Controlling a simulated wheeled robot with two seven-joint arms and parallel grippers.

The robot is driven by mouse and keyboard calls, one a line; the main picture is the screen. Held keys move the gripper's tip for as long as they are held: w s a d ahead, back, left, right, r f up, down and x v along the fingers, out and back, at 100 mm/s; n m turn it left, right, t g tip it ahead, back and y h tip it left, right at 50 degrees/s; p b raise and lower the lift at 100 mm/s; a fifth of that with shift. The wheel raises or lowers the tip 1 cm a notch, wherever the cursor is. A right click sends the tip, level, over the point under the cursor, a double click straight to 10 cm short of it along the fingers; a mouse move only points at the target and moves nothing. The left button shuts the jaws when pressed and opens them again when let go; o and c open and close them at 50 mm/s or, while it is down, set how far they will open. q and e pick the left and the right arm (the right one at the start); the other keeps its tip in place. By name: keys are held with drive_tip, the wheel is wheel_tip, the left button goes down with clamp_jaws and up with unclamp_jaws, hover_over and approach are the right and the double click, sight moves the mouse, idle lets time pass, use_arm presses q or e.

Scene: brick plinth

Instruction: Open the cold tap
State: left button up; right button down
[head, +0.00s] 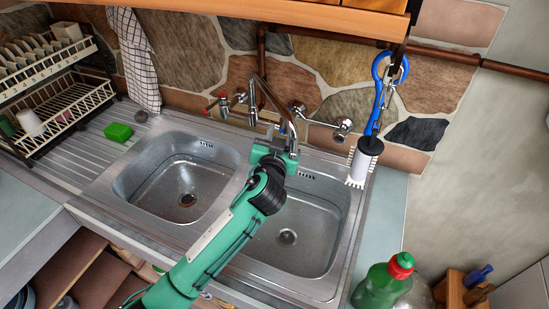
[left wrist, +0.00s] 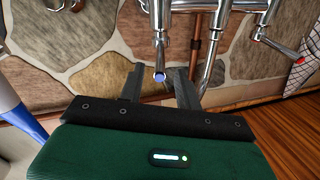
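The chrome wall tap shows in the head view, with its curved spout (head: 268,93) rising over the sink's divider. A red-ended handle (head: 209,106) is on its left side; it also shows at the right of the left wrist view (left wrist: 303,62). In the left wrist view, a chrome part with a blue end (left wrist: 159,77), which looks like the cold tap's handle, lies between my open fingers. I cannot tell whether they touch it. My left gripper (head: 280,140) is at the tap in the head view and hides part of it. My right gripper is not in view.
Two steel basins (head: 128,187) lie below. A chrome fitting (head: 343,127) and a hanging brush (head: 360,165) are right of the tap. A green sponge (head: 118,132) and dish rack (head: 60,98) are left. A green bottle (head: 382,288) stands at front right.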

use_arm(q)
drive_tip(key=s+a+b, duration=0.1)
drive_tip(key=s+b, duration=0.1)
drive_tip(key=s, duration=0.7)
drive_tip(key=shift+s+a, duration=0.3)
drive_tip(key=shift+s, duration=0.05)
